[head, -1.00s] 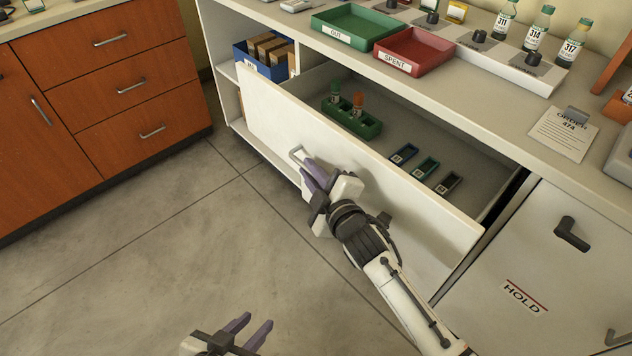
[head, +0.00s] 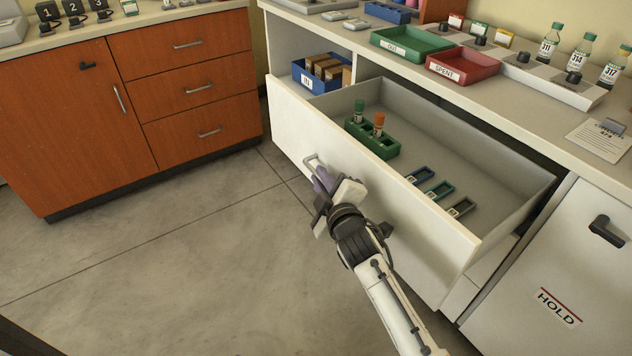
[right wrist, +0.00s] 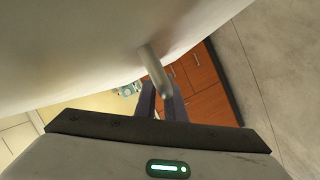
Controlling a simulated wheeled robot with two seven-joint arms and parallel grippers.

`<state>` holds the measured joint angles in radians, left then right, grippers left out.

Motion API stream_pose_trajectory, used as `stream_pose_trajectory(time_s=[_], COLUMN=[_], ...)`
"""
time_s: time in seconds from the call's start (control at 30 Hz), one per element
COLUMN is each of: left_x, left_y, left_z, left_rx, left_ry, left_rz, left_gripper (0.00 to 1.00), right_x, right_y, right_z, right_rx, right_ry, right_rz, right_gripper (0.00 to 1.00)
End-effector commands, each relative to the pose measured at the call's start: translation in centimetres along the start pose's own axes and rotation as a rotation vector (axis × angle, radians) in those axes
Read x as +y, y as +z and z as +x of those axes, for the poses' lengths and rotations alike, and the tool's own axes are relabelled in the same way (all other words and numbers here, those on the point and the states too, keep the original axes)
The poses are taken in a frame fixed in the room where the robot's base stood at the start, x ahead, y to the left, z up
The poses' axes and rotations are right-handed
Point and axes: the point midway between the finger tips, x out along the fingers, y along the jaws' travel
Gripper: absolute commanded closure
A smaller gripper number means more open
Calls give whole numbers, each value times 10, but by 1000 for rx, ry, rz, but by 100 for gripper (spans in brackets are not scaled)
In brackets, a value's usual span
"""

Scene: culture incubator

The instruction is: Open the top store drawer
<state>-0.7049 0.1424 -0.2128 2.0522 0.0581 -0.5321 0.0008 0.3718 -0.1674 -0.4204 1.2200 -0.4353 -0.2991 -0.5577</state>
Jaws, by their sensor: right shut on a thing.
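The top store drawer (head: 425,232) is a wide white drawer under the pale counter, standing well out from the cabinet with its inside showing. My right gripper (head: 320,178) is shut on the drawer's grey bar handle (head: 310,161). In the right wrist view the handle (right wrist: 155,66) runs down between the fingers (right wrist: 161,100) beside the white front panel. My left gripper is out of view.
In the drawer are a green rack (head: 372,141) with green-capped and orange-capped vials, and three small trays (head: 439,190). Green (head: 410,46) and red (head: 462,69) trays stand on the counter. Wooden cabinets (head: 190,90) stand at left. The floor (head: 190,250) is clear.

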Motion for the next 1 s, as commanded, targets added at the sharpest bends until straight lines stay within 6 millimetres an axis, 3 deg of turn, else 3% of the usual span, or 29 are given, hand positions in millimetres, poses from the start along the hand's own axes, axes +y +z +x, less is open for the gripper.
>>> stream_pose_trajectory(time_s=[0.3,0.33,0.43,0.77,1.0], left_x=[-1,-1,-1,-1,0], left_y=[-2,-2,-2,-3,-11], left_z=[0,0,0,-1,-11], left_rx=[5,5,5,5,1], left_ry=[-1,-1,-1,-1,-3], left_rz=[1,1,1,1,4], left_gripper=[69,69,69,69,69], right_x=[-1,-1,-1,3,37], right_y=[3,3,3,-1,-22], right_z=[0,0,0,0,-8], right_rx=[-8,-8,-7,-2,1], right_ry=[-3,-3,-2,-1,4], right_rz=[0,0,0,0,-1], right_gripper=[100,89,72,72,72])
